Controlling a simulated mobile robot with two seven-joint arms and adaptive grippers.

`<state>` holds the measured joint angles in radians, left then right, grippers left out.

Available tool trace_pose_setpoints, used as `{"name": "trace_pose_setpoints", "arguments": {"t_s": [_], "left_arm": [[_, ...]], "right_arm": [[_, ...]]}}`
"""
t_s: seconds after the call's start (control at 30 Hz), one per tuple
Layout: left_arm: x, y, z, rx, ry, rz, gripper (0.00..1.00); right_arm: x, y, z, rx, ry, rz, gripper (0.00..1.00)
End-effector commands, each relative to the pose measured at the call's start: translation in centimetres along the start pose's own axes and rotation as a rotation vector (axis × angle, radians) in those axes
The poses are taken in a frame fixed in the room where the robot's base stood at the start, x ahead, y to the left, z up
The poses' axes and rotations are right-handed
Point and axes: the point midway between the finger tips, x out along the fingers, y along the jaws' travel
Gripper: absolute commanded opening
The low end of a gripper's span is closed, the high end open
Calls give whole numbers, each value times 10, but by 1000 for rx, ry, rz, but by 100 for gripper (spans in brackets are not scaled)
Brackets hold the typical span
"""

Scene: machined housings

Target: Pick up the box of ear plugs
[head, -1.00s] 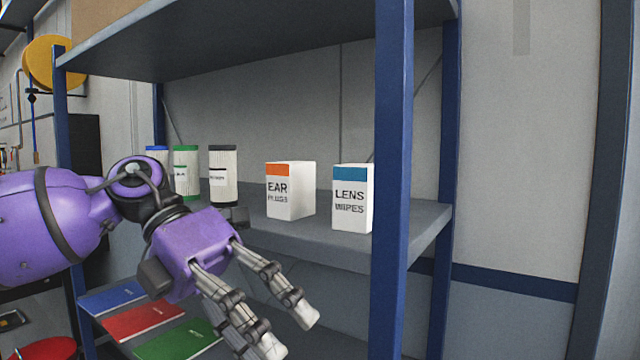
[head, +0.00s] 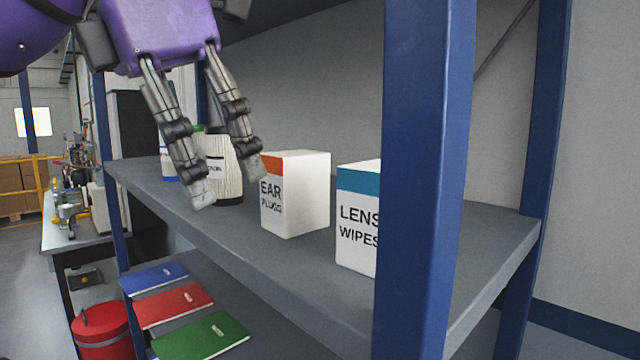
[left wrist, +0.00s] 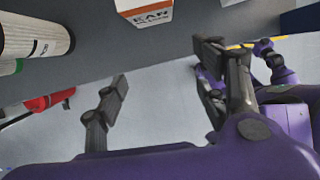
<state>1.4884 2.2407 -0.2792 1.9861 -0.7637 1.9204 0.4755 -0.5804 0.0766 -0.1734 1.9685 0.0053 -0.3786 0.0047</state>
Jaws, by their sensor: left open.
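The box of ear plugs (head: 295,192) is white with an orange band and stands upright on the middle shelf. In the left wrist view it shows at the top (left wrist: 145,12), partly cut off by the frame edge. My left gripper (head: 228,182) is open and empty, its fingers pointing down, in front of the cylinders and just left of the box. In the left wrist view its two fingers (left wrist: 165,70) are spread apart, with the box beyond them. The right gripper cannot be made out in the head view.
A white lens wipes box (head: 358,215) with a blue band stands right of the ear plugs, partly behind the blue shelf post (head: 425,180). White cylinders (head: 226,165) stand to the left. Blue, red and green booklets (head: 200,335) lie on the shelf below.

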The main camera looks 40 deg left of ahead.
Motion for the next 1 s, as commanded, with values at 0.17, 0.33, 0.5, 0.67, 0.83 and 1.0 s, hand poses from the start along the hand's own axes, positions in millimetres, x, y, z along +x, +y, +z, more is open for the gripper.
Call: {"name": "trace_pose_setpoints", "arguments": {"t_s": [0.17,0.33,0.5,0.67,0.83,1.0], "left_arm": [[6,-1,24,4,-1,-8,65],[12,-1,36,4,5,1,65],[15,-1,47,4,5,0,65],[20,1,57,-5,7,-3,65],[26,1,73,-8,10,-3,65],[31,0,91,-4,7,-2,65]], "right_arm": [[-8,0,6,2,-20,0,98],[-10,1,14,-5,-33,-2,98],[-7,2,5,-13,-17,-5,98],[-4,1,1,-15,-10,-7,98],[-2,0,5,-13,-13,-6,98],[-2,1,8,-6,-15,0,98]]}}
